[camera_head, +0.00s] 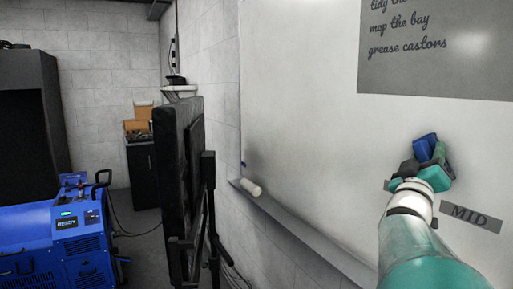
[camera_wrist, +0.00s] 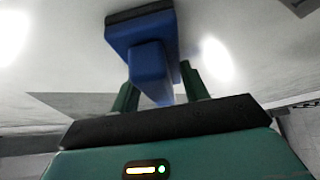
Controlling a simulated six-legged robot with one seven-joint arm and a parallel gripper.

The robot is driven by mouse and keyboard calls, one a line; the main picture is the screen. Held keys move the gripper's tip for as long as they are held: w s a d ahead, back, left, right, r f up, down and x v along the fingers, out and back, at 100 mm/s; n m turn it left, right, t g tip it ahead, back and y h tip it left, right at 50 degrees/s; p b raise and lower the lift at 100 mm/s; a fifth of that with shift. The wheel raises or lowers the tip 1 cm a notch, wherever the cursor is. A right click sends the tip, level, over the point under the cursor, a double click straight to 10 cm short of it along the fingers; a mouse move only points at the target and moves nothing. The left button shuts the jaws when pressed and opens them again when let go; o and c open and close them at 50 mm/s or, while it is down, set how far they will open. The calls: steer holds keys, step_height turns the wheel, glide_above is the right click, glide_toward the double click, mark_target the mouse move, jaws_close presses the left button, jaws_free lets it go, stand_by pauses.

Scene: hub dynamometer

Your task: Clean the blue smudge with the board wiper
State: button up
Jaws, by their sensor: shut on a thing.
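My gripper (camera_head: 432,163) is shut on the blue board wiper (camera_head: 424,147), in front of the whiteboard (camera_head: 310,110) just above the "MID" label. In the wrist view, the green fingers of my gripper (camera_wrist: 158,84) sit on either side of the blue handle of the wiper (camera_wrist: 140,38). Its dark pad faces away from my gripper, towards the board. I cannot tell whether the pad touches the board. No large blue smudge shows; part of the board is hidden behind the wiper and my arm. A tiny blue mark (camera_head: 243,164) is at the board's lower left edge.
A ledge (camera_head: 300,222) runs under the board, with a white cylinder (camera_head: 251,188) at its left end. A grey notice (camera_head: 435,50) is at the upper right, the "MID" label (camera_head: 471,216) below. A dark screen on a stand (camera_head: 180,170) and a blue machine (camera_head: 55,240) stand left.

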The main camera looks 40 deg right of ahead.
mark_target(403, 141)
steer(key=shift+w+d, duration=0.2)
steer(key=shift+w, duration=0.95)
steer(key=shift+w+d, duration=0.25)
steer(key=shift+w, duration=0.85)
steer(key=shift+w+d, duration=0.2)
steer(key=shift+w, duration=0.95)
steer(key=shift+w+a, duration=0.25)
steer(key=shift+a, duration=1.25)
steer(key=shift+w+a, duration=0.2)
steer(key=shift+a, duration=1.25)
steer(key=shift+w+a, duration=0.15)
steer(key=shift+a, duration=0.6)
steer(key=shift+w+a, duration=0.1)
steer(key=shift+a, duration=0.65)
